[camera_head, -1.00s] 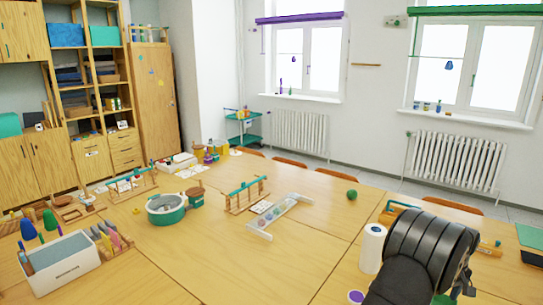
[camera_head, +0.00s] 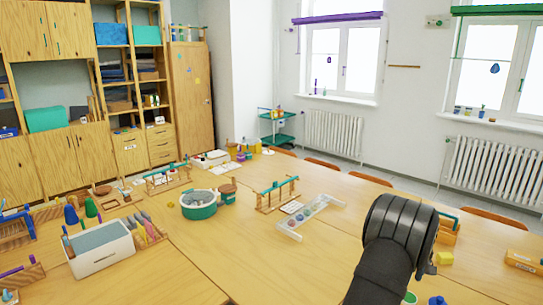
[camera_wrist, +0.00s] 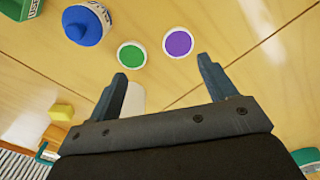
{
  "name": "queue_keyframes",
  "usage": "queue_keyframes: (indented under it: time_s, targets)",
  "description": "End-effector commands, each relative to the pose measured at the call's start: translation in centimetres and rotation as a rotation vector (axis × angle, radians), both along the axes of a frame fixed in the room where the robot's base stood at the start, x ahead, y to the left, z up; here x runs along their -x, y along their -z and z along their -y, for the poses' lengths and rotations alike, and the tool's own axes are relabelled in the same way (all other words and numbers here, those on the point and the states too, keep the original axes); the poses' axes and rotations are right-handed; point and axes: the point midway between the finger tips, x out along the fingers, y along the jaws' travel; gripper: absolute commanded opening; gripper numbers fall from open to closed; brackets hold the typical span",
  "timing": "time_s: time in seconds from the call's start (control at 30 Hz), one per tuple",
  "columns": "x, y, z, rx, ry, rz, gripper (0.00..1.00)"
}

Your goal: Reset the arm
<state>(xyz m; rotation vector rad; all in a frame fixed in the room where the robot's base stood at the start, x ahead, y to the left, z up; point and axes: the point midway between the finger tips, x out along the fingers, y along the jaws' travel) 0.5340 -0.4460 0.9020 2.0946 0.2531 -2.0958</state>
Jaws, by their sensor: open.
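My gripper (camera_wrist: 162,82) shows in the wrist view with its two dark fingers spread wide apart. Nothing is held between them. Beyond the fingertips, a green-topped round pot (camera_wrist: 132,55) and a purple-topped round pot (camera_wrist: 178,42) stand on the wooden table (camera_wrist: 230,25). A pale white object (camera_wrist: 134,97) shows partly behind the left finger. In the head view my dark arm rises at the lower right, and the gripper's fingers are hidden behind it.
A blue-lidded jar (camera_wrist: 88,24) stands near the pots. A yellow block (camera_head: 444,258) lies right of my arm. A clear rack with balls (camera_head: 311,216), a teal-rimmed basin (camera_head: 198,205) and a white box (camera_head: 101,250) stand on the table. The table's front middle is clear.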

Motion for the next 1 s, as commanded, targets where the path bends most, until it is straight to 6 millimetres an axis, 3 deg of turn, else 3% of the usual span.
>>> queue_keyframes:
  time_s: [0.4,1.0]
  targets:
    - [-4.9,0.0,-7.0,0.001,-0.101,0.001,0.77]
    - [-10.1,0.0,-17.8,0.001,-0.244,0.001,0.77]
